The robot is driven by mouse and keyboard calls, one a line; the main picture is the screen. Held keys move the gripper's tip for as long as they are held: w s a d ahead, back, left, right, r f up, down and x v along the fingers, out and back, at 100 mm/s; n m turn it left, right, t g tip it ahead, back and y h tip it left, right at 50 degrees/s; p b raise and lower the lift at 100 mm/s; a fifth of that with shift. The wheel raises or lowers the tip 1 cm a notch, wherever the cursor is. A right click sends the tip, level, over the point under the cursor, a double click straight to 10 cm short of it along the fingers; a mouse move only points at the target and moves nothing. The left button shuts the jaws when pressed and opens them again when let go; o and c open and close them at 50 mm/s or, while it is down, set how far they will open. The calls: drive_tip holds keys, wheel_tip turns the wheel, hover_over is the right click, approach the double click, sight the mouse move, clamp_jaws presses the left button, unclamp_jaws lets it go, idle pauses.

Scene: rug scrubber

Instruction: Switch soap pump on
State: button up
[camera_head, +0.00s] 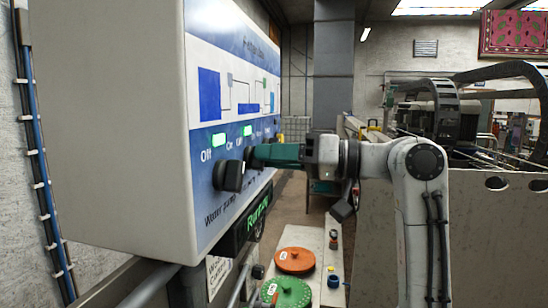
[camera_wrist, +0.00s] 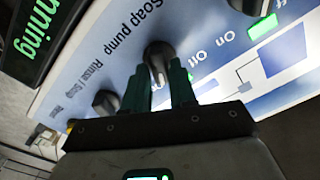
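The soap pump knob (camera_wrist: 158,56) is a dark round knob with a raised ridge on the panel, beside the printed words "Soap pump" in the wrist view. My gripper (camera_wrist: 160,72) has its two dark green fingers on either side of this knob. I cannot tell whether they press on it or leave a small gap. In the head view my gripper (camera_head: 254,155) reaches left to the panel of the white control box (camera_head: 110,110) and hides most of the soap pump knob.
The water pump knob (camera_head: 228,176) stands close left of my fingers. Another knob (camera_wrist: 105,103) sits on the other side. Green lamps (camera_head: 218,140) are lit above the knobs. A display (camera_head: 258,213) reads "Running" below. Orange (camera_head: 295,260) and green (camera_head: 287,293) lids lie lower down.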

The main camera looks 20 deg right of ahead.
drive_tip(key=o, duration=0.3)
drive_tip(key=b+v, duration=0.3)
drive_tip(key=v, duration=0.7)
drive_tip(key=shift+s+d, duration=0.25)
drive_tip(key=shift+d, duration=0.05)
drive_tip(key=v, duration=0.9)
idle(0.4)
